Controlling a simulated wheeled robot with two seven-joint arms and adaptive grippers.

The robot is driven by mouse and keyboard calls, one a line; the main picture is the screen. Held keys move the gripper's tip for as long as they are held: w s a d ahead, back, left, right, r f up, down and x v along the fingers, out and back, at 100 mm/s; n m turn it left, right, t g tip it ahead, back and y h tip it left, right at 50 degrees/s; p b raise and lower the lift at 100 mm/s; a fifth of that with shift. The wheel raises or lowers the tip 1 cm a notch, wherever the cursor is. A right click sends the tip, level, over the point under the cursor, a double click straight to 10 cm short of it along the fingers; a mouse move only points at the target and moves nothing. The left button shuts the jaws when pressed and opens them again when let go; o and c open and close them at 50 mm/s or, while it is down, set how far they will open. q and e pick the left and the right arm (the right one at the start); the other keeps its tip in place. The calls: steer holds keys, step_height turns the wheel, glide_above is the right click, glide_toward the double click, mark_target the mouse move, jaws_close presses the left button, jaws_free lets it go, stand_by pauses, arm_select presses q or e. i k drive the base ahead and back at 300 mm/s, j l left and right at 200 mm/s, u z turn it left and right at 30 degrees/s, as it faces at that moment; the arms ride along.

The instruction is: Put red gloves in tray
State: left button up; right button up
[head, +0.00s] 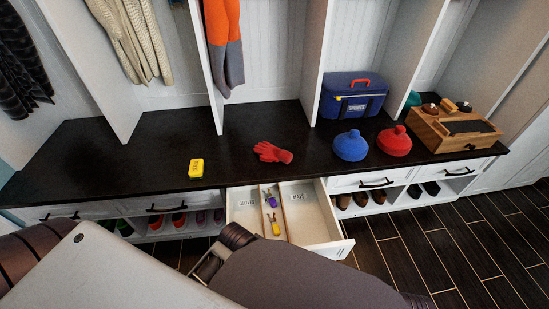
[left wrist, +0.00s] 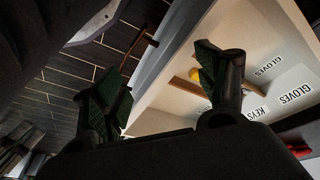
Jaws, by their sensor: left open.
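Red gloves (head: 272,152) lie on the dark bench top, a little behind the open drawer. The drawer (head: 337,246) has divided tray compartments: the left one is labelled GLOVES (head: 246,204), the right one HATS, and a narrow middle one holds small keys (head: 273,213). My left gripper (head: 206,268) is low in front of the drawer, partly hidden by my arm. In the left wrist view my left gripper (left wrist: 165,80) is open and empty, with its fingers beside the drawer (left wrist: 185,55). My right gripper is not in view.
A yellow box (head: 196,168) stands left of the gloves. A blue hat-like item (head: 350,146), a red one (head: 394,141), a blue bag (head: 352,96) and a wooden box (head: 440,130) stand to the right. Shoes sit in cubbies below.

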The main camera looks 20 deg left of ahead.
mark_target(248, 225)
steer(key=l+u, duration=0.15)
steer(key=l, duration=0.3)
steer(key=k+l+u, duration=0.15)
steer(key=l, duration=0.3)
steer(key=i+l+u, duration=0.1)
steer(key=l, duration=0.3)
steer(key=i+l+u, duration=0.1)
steer(key=l, duration=0.35)
steer(key=i+l+u, duration=0.3)
steer(key=l, duration=0.3)
steer(key=i+l+u, duration=0.2)
steer(key=i, duration=0.3)
steer(key=i+l+u, duration=0.15)
steer(key=i, duration=0.3)
steer(key=l, duration=0.1)
